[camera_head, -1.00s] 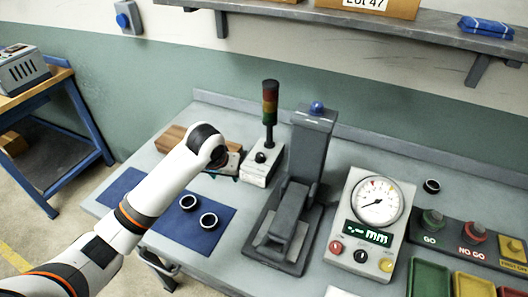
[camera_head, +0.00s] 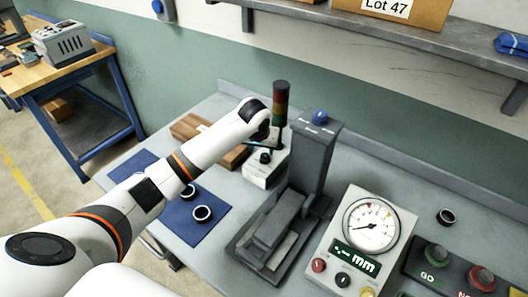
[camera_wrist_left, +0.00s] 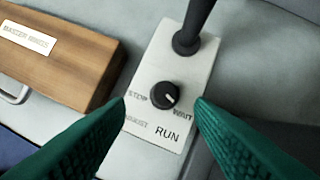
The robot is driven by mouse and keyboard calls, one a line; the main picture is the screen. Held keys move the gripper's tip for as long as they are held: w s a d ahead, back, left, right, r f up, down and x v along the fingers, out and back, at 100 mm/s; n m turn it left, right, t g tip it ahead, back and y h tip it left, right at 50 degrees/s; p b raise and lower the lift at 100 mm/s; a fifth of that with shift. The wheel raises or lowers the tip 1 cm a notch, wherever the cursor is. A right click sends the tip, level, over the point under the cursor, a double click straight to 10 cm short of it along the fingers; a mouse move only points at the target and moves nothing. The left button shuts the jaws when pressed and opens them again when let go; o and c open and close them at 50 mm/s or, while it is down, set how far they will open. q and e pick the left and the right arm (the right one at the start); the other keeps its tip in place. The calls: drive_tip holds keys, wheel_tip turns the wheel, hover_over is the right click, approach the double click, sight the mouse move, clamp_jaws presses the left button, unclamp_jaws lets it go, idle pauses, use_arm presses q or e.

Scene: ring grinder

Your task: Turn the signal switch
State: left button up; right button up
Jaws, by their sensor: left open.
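The signal switch is a black round knob (camera_wrist_left: 164,95) on a pale box (camera_wrist_left: 152,148) with a signal tower behind it. Its white mark points to the lower right, roughly toward the WAIT label; STOP and RUN are also legible. In the head view the knob (camera_head: 265,157) shows on the box (camera_head: 257,177) below the red, amber and green tower (camera_head: 281,107). My left gripper (camera_wrist_left: 160,106) is open, its green fingertips on either side of the knob in the wrist view, apparently not touching it. In the head view its wrist partly hides the box.
A wooden case (camera_wrist_left: 58,52) lies left of the box. A grey press (camera_head: 312,160) stands close on its right, with a dial gauge unit (camera_head: 340,257) beyond. Black rings (camera_head: 202,213) lie on a blue mat (camera_head: 208,233) in front.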

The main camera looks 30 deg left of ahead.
sight(264, 155)
use_arm(q)
drive_tip(key=x, duration=0.4)
drive_tip(key=shift+w+d, duration=0.2)
drive_tip(key=shift+d, duration=0.15)
drive_tip(key=shift+a+f, duration=0.1)
drive_tip(key=shift+f, duration=0.2)
drive_tip(key=shift+w+a+f, duration=0.1)
drive_tip(key=shift+f, duration=0.15)
use_arm(e)
drive_tip(key=d, duration=0.1)
drive_tip(key=w, duration=0.1)
drive_tip(key=d, duration=0.1)
drive_tip(key=shift+w+d+r, duration=0.25)
drive_tip(key=shift+w+d, duration=0.1)
drive_tip(key=shift+w, duration=0.05)
drive_tip(key=shift+a, duration=0.15)
use_arm(q)
drive_tip(key=shift+c, duration=1.3)
drive_tip(key=c, duration=0.7)
drive_tip(key=shift+c, duration=0.2)
use_arm(e)
drive_tip(key=shift+s+a, duration=0.2)
drive_tip(key=shift+a, duration=0.35)
